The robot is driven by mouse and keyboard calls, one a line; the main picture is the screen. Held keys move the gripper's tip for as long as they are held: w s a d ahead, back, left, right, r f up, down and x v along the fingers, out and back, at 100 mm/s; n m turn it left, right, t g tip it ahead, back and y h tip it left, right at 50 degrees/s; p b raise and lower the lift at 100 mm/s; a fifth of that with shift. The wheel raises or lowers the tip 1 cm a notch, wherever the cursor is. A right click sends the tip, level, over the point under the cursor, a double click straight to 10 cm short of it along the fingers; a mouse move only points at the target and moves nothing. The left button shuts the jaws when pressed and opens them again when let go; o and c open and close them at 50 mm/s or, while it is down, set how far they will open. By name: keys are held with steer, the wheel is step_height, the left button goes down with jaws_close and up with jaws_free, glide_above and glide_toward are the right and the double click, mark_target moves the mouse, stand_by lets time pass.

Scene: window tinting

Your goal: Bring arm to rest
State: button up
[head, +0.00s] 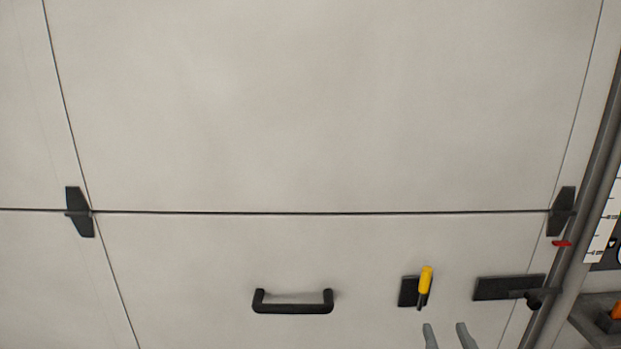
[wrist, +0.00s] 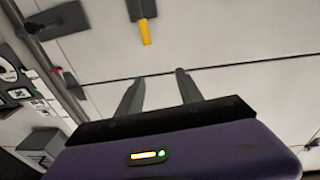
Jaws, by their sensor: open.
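My gripper (head: 445,335) shows at the bottom edge of the head view, with two grey fingertips spread apart and nothing between them. In the wrist view my gripper (wrist: 159,85) is open and empty, its fingers pointing toward the pale panelled surface. A yellow-handled tool (head: 425,281) sits at a small black holder (head: 408,291) on the panel, just above my fingertips in the head view. The yellow tool (wrist: 145,31) and its black holder (wrist: 141,9) also show at the top of the wrist view, apart from the fingers.
A black handle (head: 293,307) is on the lower panel. Black hinge-like brackets (head: 79,212) sit on the seam at both sides. A dark plate (head: 508,288) and a grey pipe (head: 585,190) are at the right. A grey tray (head: 590,318) stands at the lower right. The upper panel is clear.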

steer(key=s+a+f+g, duration=0.1)
steer(key=s+f, duration=0.2)
steer(key=s, duration=0.9)
steer(key=s+a+f+g+y, duration=0.1)
steer(key=s+f, duration=0.1)
steer(key=s, duration=1.1)
steer(key=s+a+f+g, duration=0.1)
steer(key=s+f+g, duration=0.1)
steer(key=s, duration=1.1)
steer(key=shift+f, duration=0.8)
